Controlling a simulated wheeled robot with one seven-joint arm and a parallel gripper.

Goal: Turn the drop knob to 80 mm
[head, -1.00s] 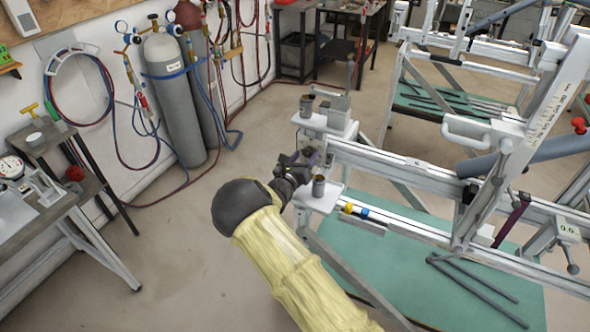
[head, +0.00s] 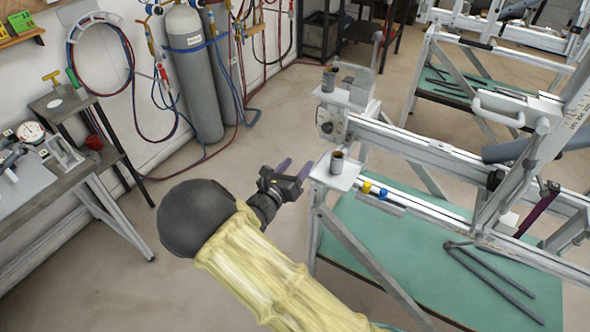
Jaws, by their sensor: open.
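The frame jig (head: 425,151) is a pale metal beam structure on the right. On its near end is a plate with a round dark knob-like part (head: 325,127), between two small shelves. I cannot tell for sure that this is the drop knob, and no mark of 80 mm can be read. My gripper (head: 294,168) is open, with two purple-tipped fingers apart and nothing between them. It appears to the lower left of the knob-like part, beside the lower shelf and apart from the knob.
Yellow and blue small parts (head: 375,190) lie on the jig rail. A workbench (head: 50,190) stands left, gas cylinders (head: 193,85) behind. Floor between is clear.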

